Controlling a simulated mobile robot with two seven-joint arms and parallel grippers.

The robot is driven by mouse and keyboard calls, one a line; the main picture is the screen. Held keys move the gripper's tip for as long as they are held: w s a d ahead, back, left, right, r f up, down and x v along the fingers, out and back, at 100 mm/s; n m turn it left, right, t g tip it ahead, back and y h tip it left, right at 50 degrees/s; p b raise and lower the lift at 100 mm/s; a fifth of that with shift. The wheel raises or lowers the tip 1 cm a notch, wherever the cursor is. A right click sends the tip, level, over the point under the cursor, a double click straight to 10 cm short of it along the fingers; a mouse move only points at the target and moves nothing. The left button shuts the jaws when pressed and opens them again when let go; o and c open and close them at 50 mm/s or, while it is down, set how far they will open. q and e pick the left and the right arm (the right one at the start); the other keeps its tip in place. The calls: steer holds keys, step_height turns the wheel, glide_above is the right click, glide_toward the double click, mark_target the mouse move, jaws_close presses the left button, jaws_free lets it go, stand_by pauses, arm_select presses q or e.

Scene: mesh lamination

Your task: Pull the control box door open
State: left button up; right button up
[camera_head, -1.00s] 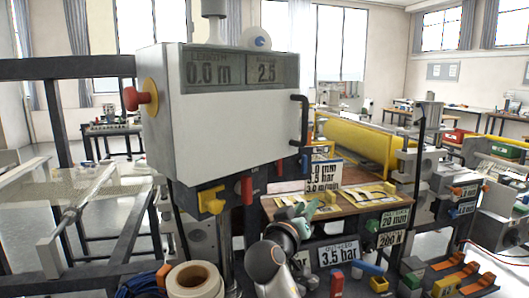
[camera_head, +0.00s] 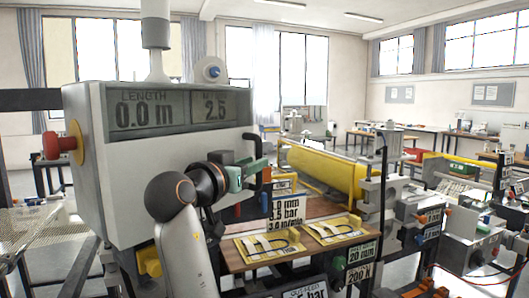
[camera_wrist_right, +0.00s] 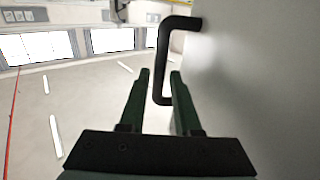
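The control box (camera_head: 190,155) is a pale grey case with a display (camera_head: 180,108) on its upper front and a blank door panel below. Its black bar handle (camera_head: 259,146) is at the right edge, partly hidden by my right gripper. The door looks closed. My right gripper (camera_head: 246,172) has green fingers and is at the handle. In the right wrist view, the open fingers (camera_wrist_right: 159,75) point at the handle (camera_wrist_right: 162,60), whose lower part shows between them. Contact cannot be told. My left gripper is not in view.
A red knob on a yellow base (camera_head: 62,146) sticks out of the box's left side. A wooden board (camera_head: 285,238) with yellow-framed pieces lies below right of the box. A yellow roller (camera_head: 325,168) stands behind it. Open floor shows beyond.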

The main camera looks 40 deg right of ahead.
steer(key=p+x, duration=0.1)
steer(key=x, duration=0.5)
steer(key=shift+c, duration=0.4)
jaws_close()
stand_by(0.9)
